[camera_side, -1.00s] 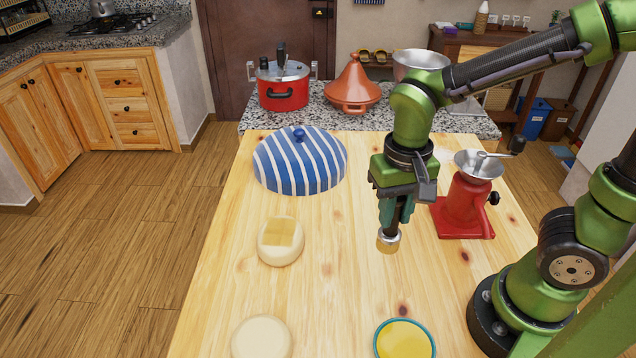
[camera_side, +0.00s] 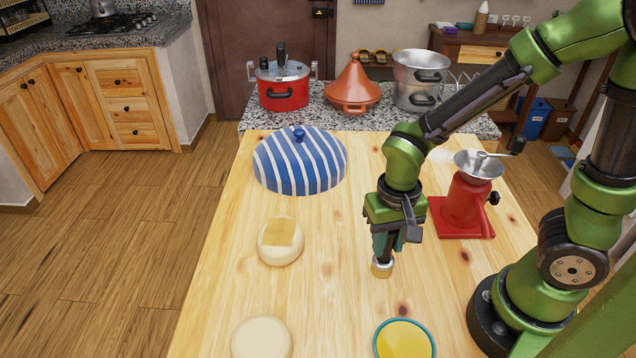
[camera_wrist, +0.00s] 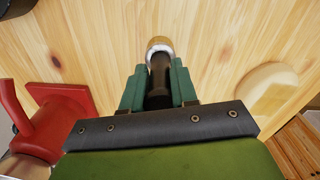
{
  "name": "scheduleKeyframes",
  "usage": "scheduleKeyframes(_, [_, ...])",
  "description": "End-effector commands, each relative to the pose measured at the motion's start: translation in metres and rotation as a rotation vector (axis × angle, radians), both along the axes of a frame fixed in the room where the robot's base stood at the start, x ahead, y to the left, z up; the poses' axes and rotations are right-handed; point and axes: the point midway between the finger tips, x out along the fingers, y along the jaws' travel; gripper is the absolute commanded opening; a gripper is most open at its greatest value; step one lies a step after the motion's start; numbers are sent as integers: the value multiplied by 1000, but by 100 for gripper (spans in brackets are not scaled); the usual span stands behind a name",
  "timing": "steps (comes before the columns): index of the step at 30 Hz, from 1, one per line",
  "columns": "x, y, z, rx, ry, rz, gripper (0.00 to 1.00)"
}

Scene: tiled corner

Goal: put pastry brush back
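The pastry brush (camera_side: 381,267) has a dark handle, a silvery ferrule and a short tan end that points down. My gripper (camera_side: 385,243) is shut on its handle, and the brush stands roughly upright. In the wrist view the brush (camera_wrist: 159,60) sits between the teal fingers of my gripper (camera_wrist: 158,85). I cannot tell whether its tip touches the table. A teal-rimmed bowl of yellow liquid (camera_side: 404,341) is in front of the brush. A pale round (camera_side: 281,255) with a yellow square patch lies to the left, and a plain pale round (camera_side: 262,340) lies nearer the front.
A red hand mill (camera_side: 467,205) stands close to the right of my gripper. A blue-and-white striped dome (camera_side: 300,160) is at the back left of the wooden table (camera_side: 225,290). A red pot (camera_side: 283,88), tagine (camera_side: 353,86) and steel pot (camera_side: 418,78) stand on the granite counter behind. The table's middle is clear.

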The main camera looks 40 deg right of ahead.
Motion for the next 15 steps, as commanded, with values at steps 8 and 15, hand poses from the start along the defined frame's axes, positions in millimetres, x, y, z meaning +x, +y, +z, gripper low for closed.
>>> scheduleKeyframes(8, [0,0,0,0,0,0,50])
scheduleKeyframes(15, [1,0,8,1,-4,1,50])
